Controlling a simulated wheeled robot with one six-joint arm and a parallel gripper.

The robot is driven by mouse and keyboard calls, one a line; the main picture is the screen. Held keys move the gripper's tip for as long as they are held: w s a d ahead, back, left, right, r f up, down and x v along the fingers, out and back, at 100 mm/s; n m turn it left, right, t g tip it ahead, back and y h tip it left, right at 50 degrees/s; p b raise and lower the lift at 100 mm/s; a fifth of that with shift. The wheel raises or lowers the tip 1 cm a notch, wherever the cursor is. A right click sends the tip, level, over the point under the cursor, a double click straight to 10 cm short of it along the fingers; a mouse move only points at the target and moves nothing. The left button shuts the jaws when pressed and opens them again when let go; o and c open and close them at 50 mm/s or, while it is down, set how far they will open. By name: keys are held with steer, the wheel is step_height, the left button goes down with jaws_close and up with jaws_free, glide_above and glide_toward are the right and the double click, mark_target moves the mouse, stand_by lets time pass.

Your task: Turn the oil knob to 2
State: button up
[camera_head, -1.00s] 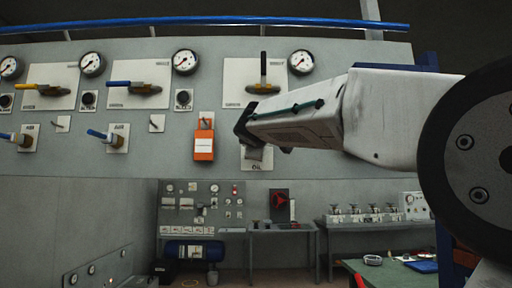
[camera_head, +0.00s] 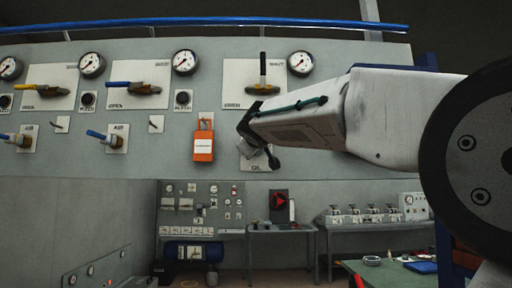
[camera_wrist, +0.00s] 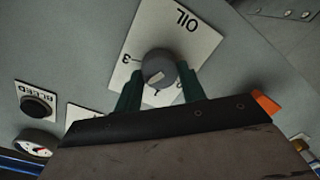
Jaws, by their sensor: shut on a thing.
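The oil knob (camera_wrist: 158,66) is a dark grey round knob on a white plate (camera_wrist: 190,36) lettered OIL. My gripper (camera_wrist: 160,76) has one green finger on each side of the knob and is shut on it. A pale pointer line shows on the knob's face, toward the bottom of the picture. A 3 shows left of the knob; a small mark below it is too unclear to read. In the head view the oil plate (camera_head: 254,163) is partly covered by my gripper (camera_head: 258,142), which hides the knob.
An orange box (camera_head: 203,146) hangs on the panel just left of my gripper. A black-handled lever (camera_head: 263,72) and a gauge (camera_head: 301,63) are above it. A bleed button (camera_wrist: 36,100) shows at left in the wrist view. Benches stand below.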

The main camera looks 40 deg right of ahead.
steer(key=shift+f, duration=0.1)
stand_by(0.4)
steer(key=o, duration=1)
steer(key=shift+v, duration=3.85)
